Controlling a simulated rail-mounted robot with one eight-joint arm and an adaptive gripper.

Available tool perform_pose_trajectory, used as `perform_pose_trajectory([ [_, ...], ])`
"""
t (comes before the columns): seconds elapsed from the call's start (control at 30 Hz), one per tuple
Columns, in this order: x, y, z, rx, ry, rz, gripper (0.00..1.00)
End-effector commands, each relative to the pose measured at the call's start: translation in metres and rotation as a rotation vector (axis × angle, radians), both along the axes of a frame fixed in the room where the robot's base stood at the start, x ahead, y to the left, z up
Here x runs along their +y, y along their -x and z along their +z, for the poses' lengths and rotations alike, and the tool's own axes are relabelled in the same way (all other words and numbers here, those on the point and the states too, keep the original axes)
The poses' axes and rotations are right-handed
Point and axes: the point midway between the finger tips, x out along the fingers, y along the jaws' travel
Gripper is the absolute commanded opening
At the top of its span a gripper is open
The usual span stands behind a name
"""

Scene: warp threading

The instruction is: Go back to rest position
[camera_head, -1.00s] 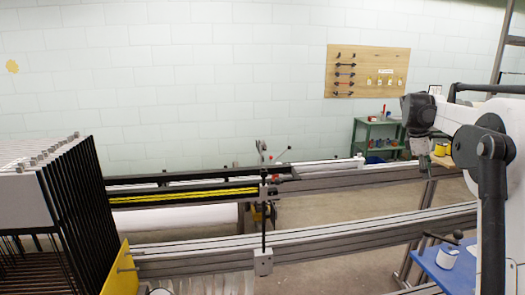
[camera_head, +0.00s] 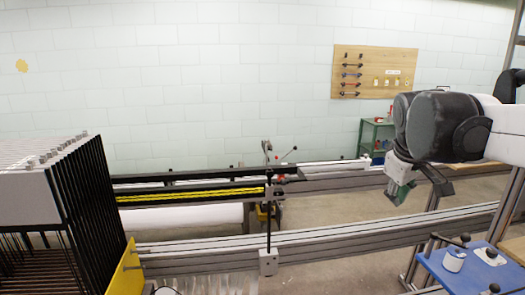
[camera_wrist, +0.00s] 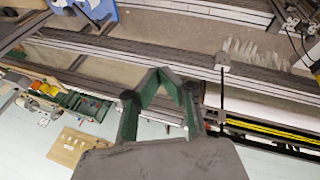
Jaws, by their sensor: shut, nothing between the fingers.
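My gripper (camera_head: 396,196) hangs from the arm at the right of the head view, pointing down. It appears in front of the far rail (camera_head: 335,183), well to the right of the loom's frames. In the wrist view its green fingers (camera_wrist: 160,74) meet at their tips with nothing between them. The black heddle frames (camera_head: 85,205) stand at the left of the head view, with a yellow plate (camera_head: 125,270) beside them. Yellow warp strands (camera_head: 190,195) lie along the dark beam, away from my gripper.
Long metal rails (camera_head: 345,231) cross the middle. A blue table (camera_head: 470,272) with a white container (camera_head: 453,259) stands at the lower right. A green shelf (camera_head: 369,137) and a wooden tool board (camera_head: 372,72) are at the back. Bare floor shows between the rails.

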Motion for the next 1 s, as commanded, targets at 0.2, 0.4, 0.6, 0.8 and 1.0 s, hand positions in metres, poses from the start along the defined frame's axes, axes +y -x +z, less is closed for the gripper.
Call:
perform_pose_trajectory([
  [0.2, 0.041, 0.06, -0.023, -0.093, -0.095, -0.077, 0.0],
  [0.4, 0.072, 0.111, -0.053, -0.171, -0.193, -0.15, 0.0],
  [0.6, 0.097, 0.156, -0.088, -0.234, -0.294, -0.22, 0.0],
  [0.8, 0.11, 0.181, -0.112, -0.269, -0.36, -0.265, 0.0],
  [1.0, 0.113, 0.186, -0.117, -0.277, -0.376, -0.277, 0.0],
])
